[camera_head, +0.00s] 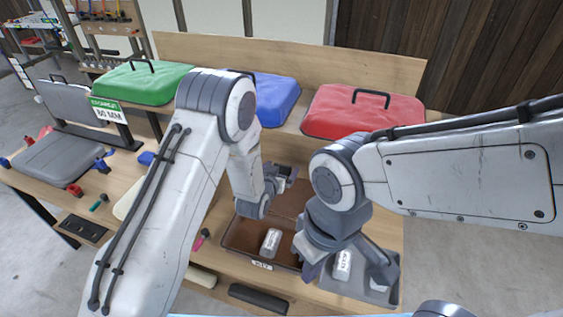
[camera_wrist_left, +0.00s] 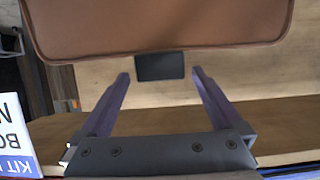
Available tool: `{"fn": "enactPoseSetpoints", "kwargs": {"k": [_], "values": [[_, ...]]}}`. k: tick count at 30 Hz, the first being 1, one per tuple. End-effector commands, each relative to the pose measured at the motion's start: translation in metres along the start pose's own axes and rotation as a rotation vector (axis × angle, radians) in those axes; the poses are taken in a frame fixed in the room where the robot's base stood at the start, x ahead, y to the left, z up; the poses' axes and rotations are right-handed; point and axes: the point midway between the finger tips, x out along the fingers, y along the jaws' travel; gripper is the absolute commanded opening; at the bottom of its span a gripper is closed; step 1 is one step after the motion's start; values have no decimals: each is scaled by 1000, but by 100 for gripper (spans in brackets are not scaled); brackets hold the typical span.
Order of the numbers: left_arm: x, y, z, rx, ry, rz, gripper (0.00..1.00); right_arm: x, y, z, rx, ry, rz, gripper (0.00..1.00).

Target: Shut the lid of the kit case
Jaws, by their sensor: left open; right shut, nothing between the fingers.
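The kit case (camera_head: 240,238) is a brown open box on the bench, with a clear labelled bottle (camera_head: 270,242) inside. Its brown lid (camera_head: 288,190) stands open at the back, partly hidden by my arms. The lid also fills the top of the left wrist view (camera_wrist_left: 155,20), with a black tab (camera_wrist_left: 160,67) at its edge. My left gripper (camera_head: 287,174) is at the lid's upper edge. Its open fingers (camera_wrist_left: 160,75) lie on either side of the tab in that view, with gaps. My right gripper (camera_head: 308,262) is shut and empty, low by the case's right side.
A grey tray (camera_head: 345,288) with a bottle (camera_head: 342,265) sits right of the case. Green (camera_head: 140,82), blue (camera_head: 275,95) and red (camera_head: 350,112) padded lids with handles line the back. A grey case (camera_head: 58,158) and small tools are at the left.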

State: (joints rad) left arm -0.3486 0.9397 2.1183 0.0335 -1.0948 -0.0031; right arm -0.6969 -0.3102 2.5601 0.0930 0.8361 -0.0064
Motion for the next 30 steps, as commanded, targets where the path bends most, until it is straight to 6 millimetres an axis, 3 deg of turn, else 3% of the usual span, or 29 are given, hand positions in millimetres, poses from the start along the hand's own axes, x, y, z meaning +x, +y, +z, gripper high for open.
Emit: {"fn": "enactPoseSetpoints", "kwargs": {"k": [6,16,17,24,30], "values": [[19,-1,-1,0,0,-2,100,-9,-1,0,-1,0,0,0],[22,-3,1,-1,0,-4,100,-9,-1,0,-2,0,0,0],[22,-3,1,-1,0,-3,92,-9,-1,0,-2,0,0,0],[21,-3,1,-2,0,-3,1,-9,-1,0,-1,0,0,0],[22,-2,1,-1,3,-2,0,-7,0,0,-1,0,0,0]]}}
